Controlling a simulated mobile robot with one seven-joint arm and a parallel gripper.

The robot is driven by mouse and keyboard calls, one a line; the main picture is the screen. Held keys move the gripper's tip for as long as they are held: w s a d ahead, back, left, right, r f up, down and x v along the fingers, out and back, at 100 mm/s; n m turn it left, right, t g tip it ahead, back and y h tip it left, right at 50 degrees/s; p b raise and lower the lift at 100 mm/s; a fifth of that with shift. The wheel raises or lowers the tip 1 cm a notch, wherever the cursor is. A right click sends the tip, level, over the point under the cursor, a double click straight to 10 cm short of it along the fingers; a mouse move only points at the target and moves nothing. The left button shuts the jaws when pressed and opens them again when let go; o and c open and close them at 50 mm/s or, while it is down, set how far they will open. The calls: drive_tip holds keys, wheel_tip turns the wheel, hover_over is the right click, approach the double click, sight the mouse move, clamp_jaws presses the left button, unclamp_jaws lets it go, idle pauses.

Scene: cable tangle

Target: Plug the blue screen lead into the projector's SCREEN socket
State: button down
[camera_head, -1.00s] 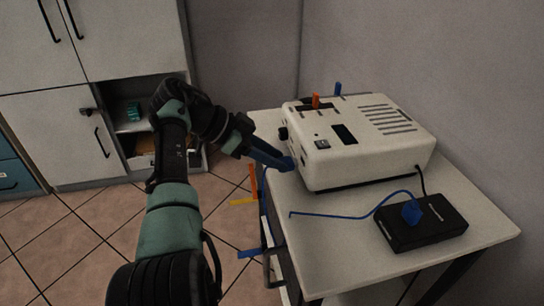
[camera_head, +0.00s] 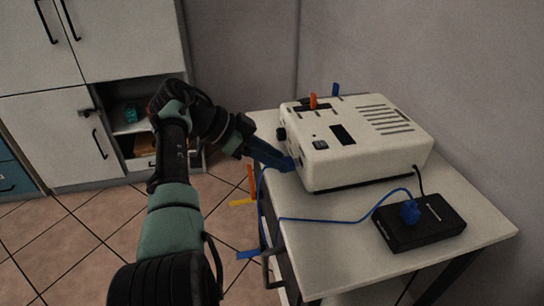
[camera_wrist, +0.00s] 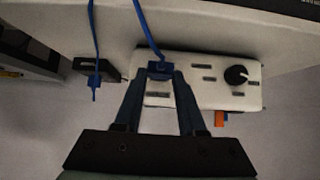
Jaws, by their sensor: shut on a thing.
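The white projector (camera_head: 365,160) stands on the table, with its socket side facing left toward my arm. In the wrist view its front panel (camera_wrist: 205,98) shows a black knob and several dark label strips. My gripper (camera_head: 288,163) is at that panel in the head view. In the wrist view my gripper (camera_wrist: 160,80) is shut on a blue plug (camera_wrist: 160,70), with its blue lead (camera_wrist: 146,28) running up from it. The plug is at the panel's edge; I cannot tell whether it is seated. The SCREEN label is not readable.
A black box (camera_head: 425,236) with a blue plug (camera_head: 410,212) lies on the table's right. A blue cable (camera_head: 330,220) crosses the table to its left edge. Orange, yellow and blue tags stick out there. An orange piece (camera_head: 313,101) stands on the projector.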

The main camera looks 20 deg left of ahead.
drive_tip(key=shift+w+d, duration=0.5)
drive_tip(key=shift+d, duration=0.2)
drive_tip(key=shift+c, duration=2)
unclamp_jaws()
drive_tip(key=p+v, duration=0.2)
drive_tip(key=v, duration=1.1)
